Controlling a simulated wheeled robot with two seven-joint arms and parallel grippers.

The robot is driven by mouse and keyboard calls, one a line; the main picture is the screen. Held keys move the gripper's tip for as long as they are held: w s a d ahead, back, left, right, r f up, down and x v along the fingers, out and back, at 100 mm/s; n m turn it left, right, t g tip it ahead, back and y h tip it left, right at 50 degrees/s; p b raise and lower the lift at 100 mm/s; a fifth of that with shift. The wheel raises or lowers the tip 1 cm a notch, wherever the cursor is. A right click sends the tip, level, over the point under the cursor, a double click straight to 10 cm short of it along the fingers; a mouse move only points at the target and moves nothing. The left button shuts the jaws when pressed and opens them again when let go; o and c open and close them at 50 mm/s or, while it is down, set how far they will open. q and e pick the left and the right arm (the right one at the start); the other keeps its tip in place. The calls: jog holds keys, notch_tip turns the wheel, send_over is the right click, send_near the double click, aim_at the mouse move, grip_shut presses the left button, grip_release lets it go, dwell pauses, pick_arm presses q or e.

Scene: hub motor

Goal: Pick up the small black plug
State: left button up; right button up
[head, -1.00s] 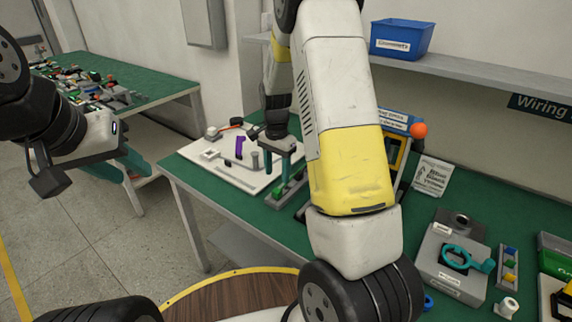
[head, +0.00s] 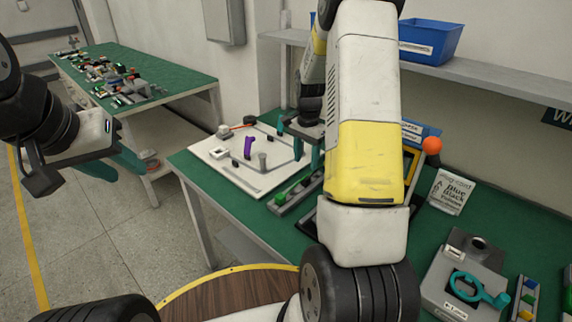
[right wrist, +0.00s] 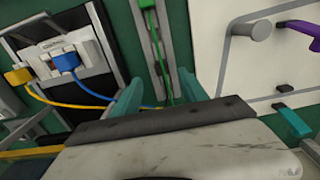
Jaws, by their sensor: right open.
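A white board (head: 228,176) lies on the green table's left end. Two small dark pieces stand on it, one near its left middle (head: 235,163) and one behind the grey post (head: 268,140); I cannot tell which is the plug. In the right wrist view a small black piece (right wrist: 286,88) lies on the board, right of my fingers. My right gripper (head: 307,154) is open and empty beside the board's right edge, above a grey rail with a green cable (right wrist: 157,50). My left gripper (head: 112,166) is open and empty, left of the table.
A white block with blue and yellow plugs (right wrist: 62,58) is left of the fingers in the wrist view. A grey fixture (head: 462,268) stands at right.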

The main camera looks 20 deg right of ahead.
aim_at(305, 178)
jog(key=shift+d+f, duration=0.25)
jog(key=f, duration=0.7)
jog(key=shift+w+a+f, duration=0.1)
jog(key=shift+w+a, duration=0.05)
jog(key=shift+a, duration=0.1)
jog(key=shift+c, duration=0.2)
grip_shut()
